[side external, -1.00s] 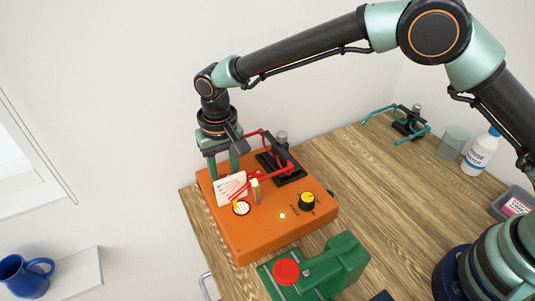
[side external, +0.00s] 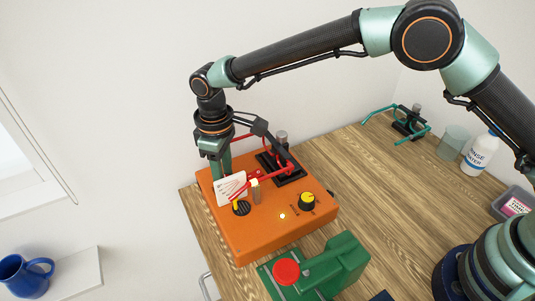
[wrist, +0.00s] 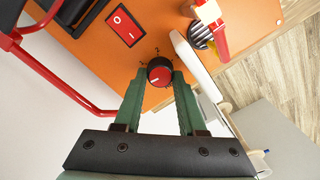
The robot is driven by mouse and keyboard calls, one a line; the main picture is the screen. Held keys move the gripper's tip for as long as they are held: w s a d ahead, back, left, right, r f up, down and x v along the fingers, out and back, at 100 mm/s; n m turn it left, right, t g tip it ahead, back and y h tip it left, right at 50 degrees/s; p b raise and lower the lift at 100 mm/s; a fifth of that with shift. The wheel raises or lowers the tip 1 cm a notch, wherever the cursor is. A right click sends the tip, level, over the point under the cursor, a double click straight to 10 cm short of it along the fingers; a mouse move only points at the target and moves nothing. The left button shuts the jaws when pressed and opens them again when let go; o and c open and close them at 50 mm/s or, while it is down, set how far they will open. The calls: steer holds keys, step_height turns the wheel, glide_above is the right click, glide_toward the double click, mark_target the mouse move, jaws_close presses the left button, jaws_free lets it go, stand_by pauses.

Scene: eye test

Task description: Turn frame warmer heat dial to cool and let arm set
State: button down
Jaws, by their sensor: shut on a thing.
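The frame warmer (side external: 245,238) is an orange box on the table. In the wrist view its small red-capped dial (wrist: 160,66) sits between my fingertips, with small scale marks around it. My gripper (wrist: 159,80) is shut on this dial. A short pale line shows on the cap; I cannot read the setting. In the side view my gripper (side external: 216,166) reaches down behind a white card (side external: 230,189), which hides the dial. Red glasses (side external: 269,178) sit in a black holder (side external: 287,177); one arm extends past a round dark grille (side external: 241,209).
A yellow-topped knob (side external: 307,201) and a lit lamp (side external: 282,216) are on the box. A red rocker switch (wrist: 124,26) is near the dial. A green device with a red button (side external: 286,271) stands in front. Teal glasses (side external: 381,112), a cup and a bottle (side external: 480,152) stand behind right.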

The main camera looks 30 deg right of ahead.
steer(key=shift+w+d+r+n, duration=0.1)
steer(key=shift+d+n, duration=0.05)
steer(key=shift+n, duration=0.35)
stand_by(0.3)
steer(key=shift+c, duration=2.4)
jaws_free()
step_height(320, 180, up, 12)
